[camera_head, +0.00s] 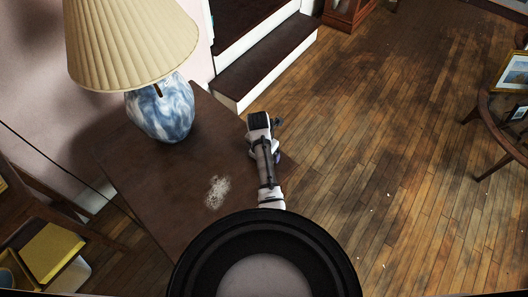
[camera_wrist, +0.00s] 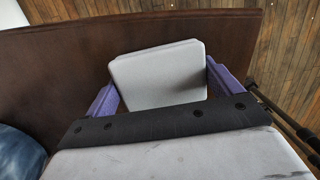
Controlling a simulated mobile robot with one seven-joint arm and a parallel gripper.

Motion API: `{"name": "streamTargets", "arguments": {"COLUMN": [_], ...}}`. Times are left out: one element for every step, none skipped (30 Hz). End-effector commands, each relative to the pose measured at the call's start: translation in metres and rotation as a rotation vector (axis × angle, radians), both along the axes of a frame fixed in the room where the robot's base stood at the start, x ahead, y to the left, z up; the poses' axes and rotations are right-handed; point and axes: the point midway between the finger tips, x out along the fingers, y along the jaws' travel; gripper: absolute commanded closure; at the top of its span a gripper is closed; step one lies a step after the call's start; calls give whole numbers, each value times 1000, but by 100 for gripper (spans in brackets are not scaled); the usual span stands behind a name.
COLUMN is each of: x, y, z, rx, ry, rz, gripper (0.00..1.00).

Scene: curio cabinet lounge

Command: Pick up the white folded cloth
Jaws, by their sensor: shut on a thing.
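The white folded cloth (camera_wrist: 158,70) shows in the wrist view as a pale, flat slab with rounded corners. It lies between the purple fingers of my gripper (camera_wrist: 163,88), which is shut on it. Its lower edge is hidden by the dark bar of my gripper. Behind it is the dark brown table top (camera_wrist: 60,75). I cannot tell whether the cloth touches the table. In the head view my gripper (camera_head: 276,156) is over the right edge of the table (camera_head: 140,185), and the cloth cannot be made out there.
A lamp with a blue and white base (camera_head: 162,110) stands at the table's back left. A whitish speckled patch (camera_head: 217,191) marks the table top. Dark-topped steps (camera_head: 265,60) are behind. A chair with a yellow pad (camera_head: 50,250) is at left. Wooden floor (camera_head: 400,150) lies open at right.

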Motion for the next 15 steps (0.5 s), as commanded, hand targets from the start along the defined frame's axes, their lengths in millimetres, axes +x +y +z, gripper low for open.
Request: {"name": "streamTargets", "arguments": {"x": [0,0,1,1,1,1,1,2,1,2,2,2,2,3,2], "y": [0,0,0,0,0,0,0,0,0,0,0,0,0,0,0], "z": [2,3,5,7,10,15,19,24,32,39,47,59,68,79,92], "rx": [0,-1,0,0,0,0,0,0,0,0,1,0,0,-1,-2], "ry": [-1,-1,-1,-2,-4,-4,-4,-6,-5,-7,-8,-9,-9,-10,-11], "rz": [0,0,0,0,0,0,0,1,0,1,1,1,1,1,2], "gripper": [33,33,33,33,33,33,33,33,33,33,33,33,33,33,33]}}
